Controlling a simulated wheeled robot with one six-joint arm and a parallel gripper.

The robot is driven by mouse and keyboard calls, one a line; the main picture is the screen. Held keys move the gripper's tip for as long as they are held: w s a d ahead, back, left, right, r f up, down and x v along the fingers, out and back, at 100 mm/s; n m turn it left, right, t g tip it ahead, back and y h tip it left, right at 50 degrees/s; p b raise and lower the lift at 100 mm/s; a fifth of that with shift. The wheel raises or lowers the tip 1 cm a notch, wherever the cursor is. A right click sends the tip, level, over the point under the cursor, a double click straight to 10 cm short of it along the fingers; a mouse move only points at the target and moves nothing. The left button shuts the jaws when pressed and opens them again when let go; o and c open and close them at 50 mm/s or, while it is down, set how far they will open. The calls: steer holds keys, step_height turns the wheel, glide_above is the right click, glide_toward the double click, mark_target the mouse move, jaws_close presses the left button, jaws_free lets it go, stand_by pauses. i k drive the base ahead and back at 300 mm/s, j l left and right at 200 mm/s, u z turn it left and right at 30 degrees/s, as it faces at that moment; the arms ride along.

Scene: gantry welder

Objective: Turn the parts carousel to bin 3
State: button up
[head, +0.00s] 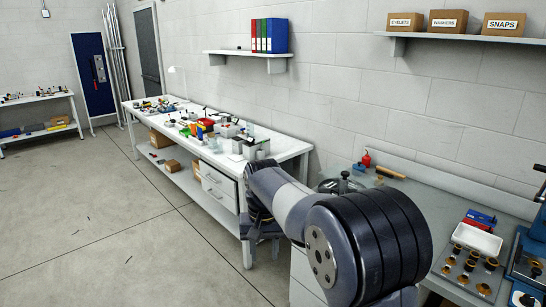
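I cannot pick out a parts carousel with numbered bins for certain. A round dark object with a black knob (342,184) sits on the grey bench, partly hidden behind my arm; I cannot tell whether it is the carousel. Small coloured containers (206,124) stand on the long white bench, too small to read any numbers. My gripper (262,232) hangs low beside the near end of the white bench, mostly dark and partly covered by my arm. Its fingers are not clear enough to tell open from shut.
The white bench (290,147) holds many small items, with drawers (218,187) beneath. The grey bench on the right holds a white tray (483,239) and a blue press (530,255). Boxes (448,21) sit on a wall shelf. The floor (90,225) at left is mostly open.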

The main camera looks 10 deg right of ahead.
mark_target(344, 184)
steer(key=i+j+u, duration=0.1)
steer(key=i+u, duration=0.2)
steer(key=i, duration=0.35)
steer(key=i+l+u, duration=0.1)
steer(key=i+u, duration=0.25)
steer(key=i, duration=0.3)
steer(key=i+z, duration=0.2)
steer(key=z, duration=0.15)
steer(key=i+z, duration=0.2)
steer(key=z, duration=0.15)
steer(key=i+j+z, duration=0.15)
steer(key=z, duration=0.2)
steer(key=i+z, duration=0.2)
steer(key=z, duration=0.25)
steer(key=i+z, duration=0.25)
steer(key=z, duration=0.25)
steer(key=i+z, duration=0.25)
steer(key=z, duration=0.2)
